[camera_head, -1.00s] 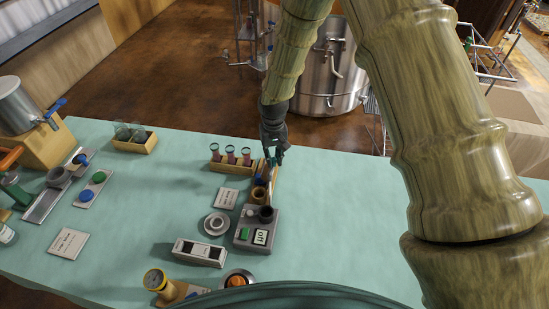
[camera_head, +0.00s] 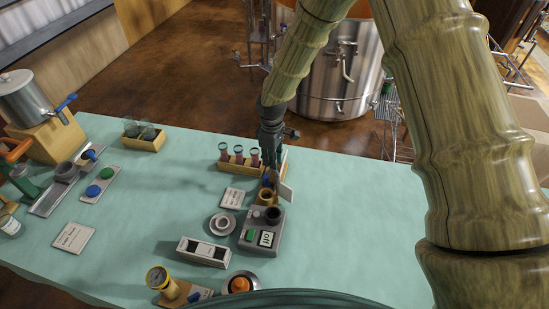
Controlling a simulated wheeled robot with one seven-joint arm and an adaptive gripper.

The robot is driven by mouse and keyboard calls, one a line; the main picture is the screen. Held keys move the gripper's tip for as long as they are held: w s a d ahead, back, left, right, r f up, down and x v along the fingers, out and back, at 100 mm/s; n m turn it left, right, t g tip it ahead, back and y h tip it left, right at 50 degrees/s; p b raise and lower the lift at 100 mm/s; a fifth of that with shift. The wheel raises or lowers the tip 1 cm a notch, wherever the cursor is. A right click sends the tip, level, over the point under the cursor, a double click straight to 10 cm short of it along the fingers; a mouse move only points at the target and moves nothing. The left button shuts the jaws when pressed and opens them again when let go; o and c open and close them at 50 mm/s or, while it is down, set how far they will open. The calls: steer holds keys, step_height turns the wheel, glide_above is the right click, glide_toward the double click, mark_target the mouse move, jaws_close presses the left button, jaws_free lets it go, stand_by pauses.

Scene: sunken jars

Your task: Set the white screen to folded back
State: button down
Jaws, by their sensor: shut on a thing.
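The white screen (camera_head: 286,191) is a small pale panel standing at the right of a small tan holder (camera_head: 266,197) on the teal table. Its broad face shows in part, turned at an angle. My gripper (camera_head: 271,168) points down from above at the screen's upper left edge and is shut on it. The exact contact between the fingertips and the screen is too small to make out.
A wooden rack (camera_head: 236,168) with red-filled jars stands close left of my gripper. A grey device (camera_head: 262,232) with a green button is in front. The table's right side is clear.

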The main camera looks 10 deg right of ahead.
steer(key=n, duration=0.1)
steer(key=a+n, duration=0.1)
steer(key=n, duration=0.2)
steer(key=shift+s+a+n, duration=0.2)
steer(key=shift+s+n, duration=0.2)
stand_by(0.4)
steer(key=c, duration=1.3)
jaws_free()
steer(key=shift+r, duration=0.1)
step_height(320, 180, up, 12)
